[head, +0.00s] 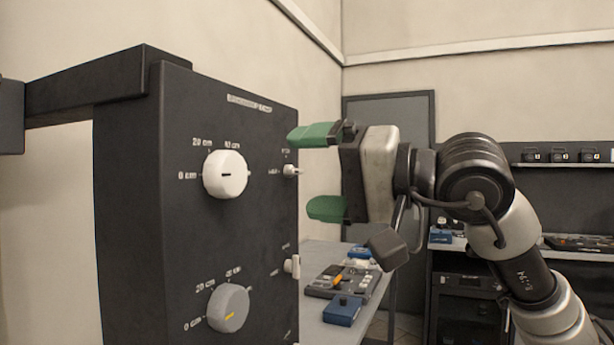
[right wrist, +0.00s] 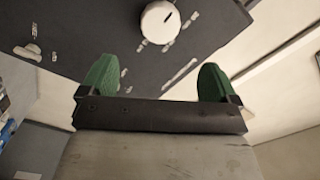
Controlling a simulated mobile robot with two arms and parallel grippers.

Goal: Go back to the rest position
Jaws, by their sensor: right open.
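My right gripper (head: 318,171) is in the head view, in front of the right edge of a dark control panel (head: 180,250). Its two green fingers are spread wide apart with nothing between them. The right wrist view also shows the open right gripper (right wrist: 158,82), with the panel (right wrist: 90,30) beyond the fingertips. A white knob (head: 225,174) sits high on the panel, and a white knob (right wrist: 160,22) shows ahead of the fingers in the wrist view. My left gripper is not in view.
A grey table (head: 318,258) behind holds a dark device (head: 343,281) and a blue box (head: 343,310). A shelf (head: 560,166) stands at the right.

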